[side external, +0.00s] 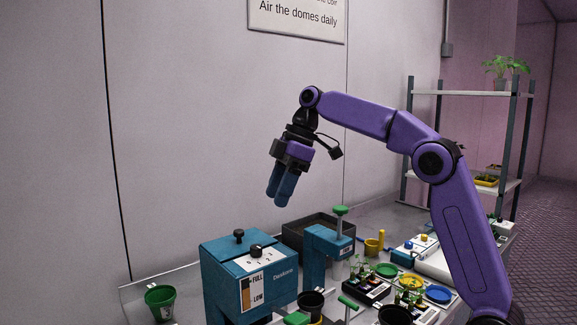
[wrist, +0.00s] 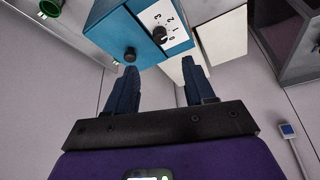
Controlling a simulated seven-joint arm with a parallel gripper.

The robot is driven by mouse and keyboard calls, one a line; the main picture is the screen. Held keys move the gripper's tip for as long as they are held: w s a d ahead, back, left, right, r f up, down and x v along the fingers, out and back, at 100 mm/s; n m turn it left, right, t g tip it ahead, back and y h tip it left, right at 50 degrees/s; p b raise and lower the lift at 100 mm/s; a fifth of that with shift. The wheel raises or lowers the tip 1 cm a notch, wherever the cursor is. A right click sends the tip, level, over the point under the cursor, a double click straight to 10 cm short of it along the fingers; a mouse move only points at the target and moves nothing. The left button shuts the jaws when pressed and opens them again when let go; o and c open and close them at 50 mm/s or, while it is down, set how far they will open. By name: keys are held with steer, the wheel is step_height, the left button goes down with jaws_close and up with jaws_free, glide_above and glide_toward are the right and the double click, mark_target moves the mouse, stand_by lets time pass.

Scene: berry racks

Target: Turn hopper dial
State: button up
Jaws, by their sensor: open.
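The hopper is a blue box (side external: 237,290) at the front left of the bench, with a FULL/LOW gauge on its front. Its black round dial (side external: 256,251) sits on a white numbered plate on the sloping top. In the wrist view the dial (wrist: 159,35) shows beside the numbers 0 to 3; its exact setting is too small to tell. A second black knob (side external: 239,236) stands on the box top. My gripper (side external: 279,196) is open and empty, well above the hopper, fingers pointing down. In the wrist view its fingertips (wrist: 159,66) are apart, with the dial beyond the gap.
A blue stand with a green knob (side external: 340,211) is right of the hopper, before a dark bin (side external: 290,232). A green pot (side external: 160,301) is at left. Seedling trays, yellow and blue dishes and cups crowd the bench at right. The air around my gripper is clear.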

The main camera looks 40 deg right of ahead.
steer(key=shift+v, duration=2.8)
steer(key=s+a+f+n+t+h, duration=0.1)
steer(key=s+a+f+n+h, duration=0.3)
steer(key=s+a+f+h, duration=0.3)
steer(key=n+t+h, duration=0.2)
steer(key=n+t, duration=0.8)
steer(key=n, duration=0.4)
glide_toward(256, 246)
steer(key=x, duration=0.8)
steer(key=shift+w+d+f, duration=0.15)
steer(key=shift+w+d, duration=0.05)
